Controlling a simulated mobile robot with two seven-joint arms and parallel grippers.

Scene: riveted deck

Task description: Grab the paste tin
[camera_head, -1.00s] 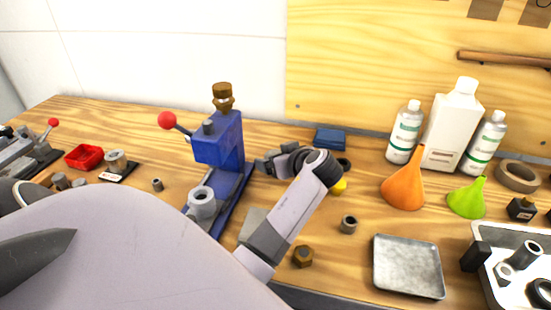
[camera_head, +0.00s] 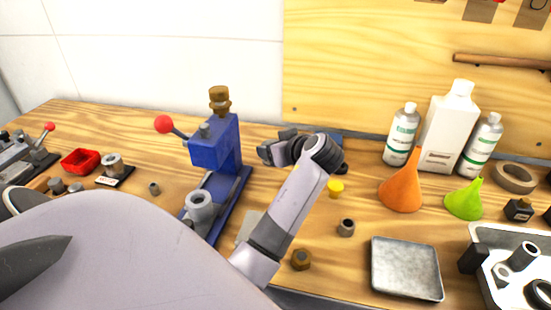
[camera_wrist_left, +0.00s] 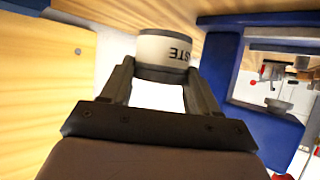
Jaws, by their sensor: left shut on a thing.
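In the head view my left gripper (camera_head: 275,150) is just right of the blue press (camera_head: 215,150), above the bench. The tin cannot be made out there. My right gripper is not in view.
A blue box (camera_head: 336,139) is partly hidden behind my left wrist. A yellow cap (camera_head: 336,188), a metal nut (camera_head: 346,228), a brass nut (camera_head: 300,260) and a grey tray (camera_head: 405,268) lie nearby. Orange (camera_head: 400,188) and green funnels (camera_head: 465,200) and several bottles stand right.

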